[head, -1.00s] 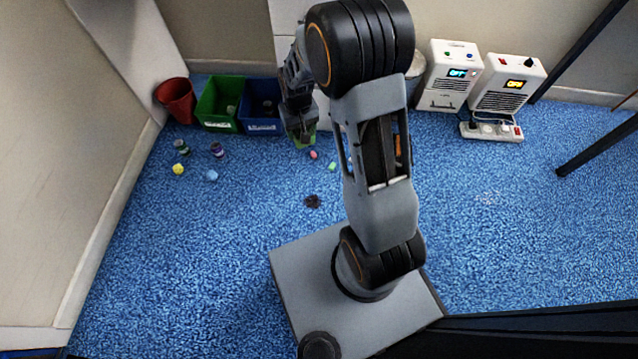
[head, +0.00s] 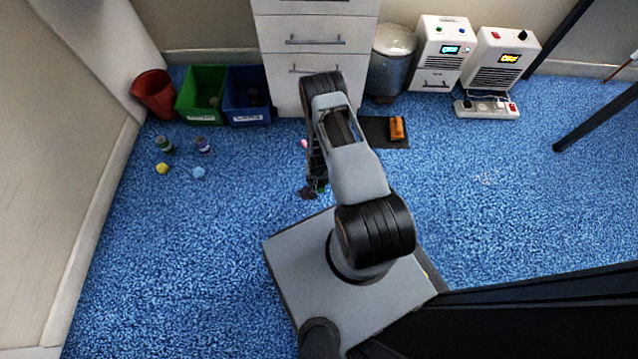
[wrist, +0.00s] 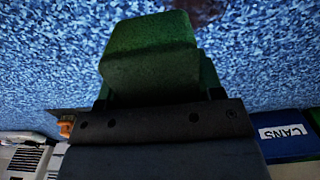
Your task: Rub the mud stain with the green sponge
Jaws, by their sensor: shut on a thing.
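The green sponge (wrist: 150,62) is held in my gripper and fills the middle of the wrist view. My gripper (head: 319,186) is shut on it, low over the blue carpet in the head view; my arm hides most of the sponge there. The mud stain (head: 306,192) is a dark brown patch on the carpet, just left of my gripper in the head view. In the wrist view the stain (wrist: 204,8) shows at the top edge, just beyond the sponge. I cannot tell whether the sponge touches the carpet.
A red bucket (head: 153,93), a green bin (head: 201,97) and a blue bin (head: 246,100) stand at the back left. Small balls and jars lie in front of them. An orange object (head: 397,128) rests on a dark mat (head: 372,133).

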